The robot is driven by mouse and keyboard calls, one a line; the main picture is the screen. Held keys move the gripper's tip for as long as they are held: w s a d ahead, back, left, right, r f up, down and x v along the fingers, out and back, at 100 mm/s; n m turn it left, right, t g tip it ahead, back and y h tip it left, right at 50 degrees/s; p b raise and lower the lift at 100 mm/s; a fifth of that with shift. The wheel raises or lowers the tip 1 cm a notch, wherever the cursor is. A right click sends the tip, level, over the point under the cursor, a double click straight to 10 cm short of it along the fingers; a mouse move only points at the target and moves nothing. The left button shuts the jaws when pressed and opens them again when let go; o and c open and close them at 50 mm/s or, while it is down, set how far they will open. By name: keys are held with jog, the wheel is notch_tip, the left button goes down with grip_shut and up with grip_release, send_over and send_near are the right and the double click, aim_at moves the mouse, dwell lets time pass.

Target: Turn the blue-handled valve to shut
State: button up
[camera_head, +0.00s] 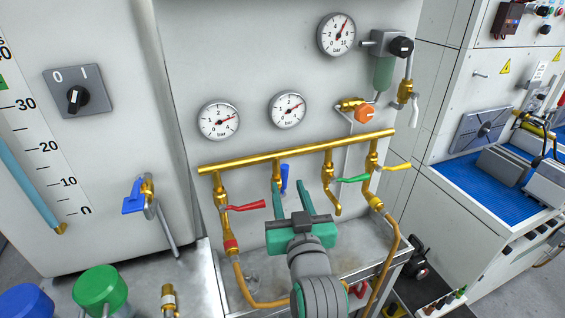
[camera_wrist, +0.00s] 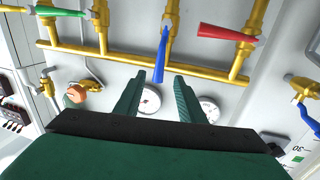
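The valve with the blue handle (camera_head: 285,178) is on the brass manifold, between the red-handled and green-handled valves. Its handle stands roughly upright, in line with its pipe. In the wrist view, which is turned upside down, the blue handle (camera_wrist: 161,57) runs along its pipe, its tip lying between my fingertips. My gripper (camera_head: 287,185) is in front of this valve with two green fingers apart and nothing held. It also shows in the wrist view (camera_wrist: 158,82). The frames do not settle whether a finger touches the handle. My gripper hides the lower part of this branch.
Close by are the red handle (camera_head: 248,206), green handle (camera_head: 353,179) and yellow handle (camera_head: 396,167), all roughly crosswise. The brass manifold bar (camera_head: 290,154) runs above, with gauges (camera_head: 288,110) over it. A separate blue tap (camera_head: 133,197) is on the left tank.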

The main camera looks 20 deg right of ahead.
jog(key=shift+w+d+r, duration=0.1)
jog(key=shift+r, duration=0.25)
jog(key=shift+w, duration=0.2)
jog(key=w+d, duration=0.1)
jog(key=w, duration=0.9)
jog(key=shift+d, duration=0.35)
jog(key=shift+c, duration=0.2)
jog(key=shift+w, duration=0.1)
grip_shut()
